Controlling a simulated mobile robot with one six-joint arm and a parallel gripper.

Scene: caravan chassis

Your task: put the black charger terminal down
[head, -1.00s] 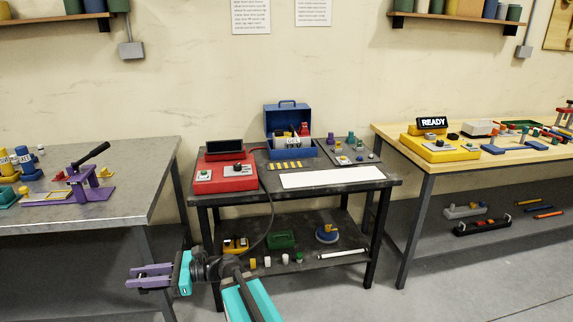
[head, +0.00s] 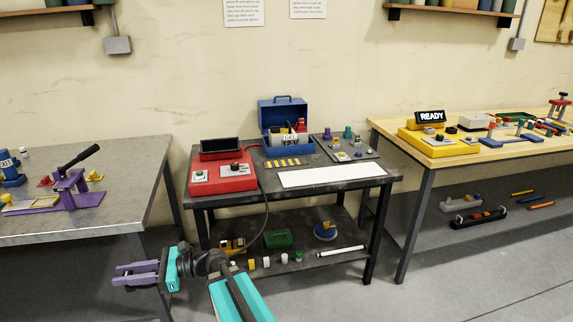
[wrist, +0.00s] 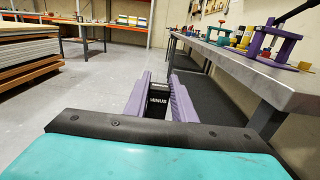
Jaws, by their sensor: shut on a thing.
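My gripper (head: 135,275) has purple fingers and is low in front of the gap between the left bench and the middle table. In the wrist view my gripper (wrist: 157,98) is shut on the black charger terminal (wrist: 157,106), a black block with the white word MINUS on it. The terminal sits between the two fingers, with open floor beyond. I cannot make out the terminal in the head view. On the middle table stand a red charger box (head: 222,175) with a dark screen and a blue toolbox (head: 284,125).
The middle table holds a white strip (head: 331,175) and a grey board (head: 346,147) with small parts. Its lower shelf (head: 290,259) carries several items. A metal bench (head: 120,160) stands left and a wooden bench (head: 480,155) right. The floor (wrist: 80,83) is clear.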

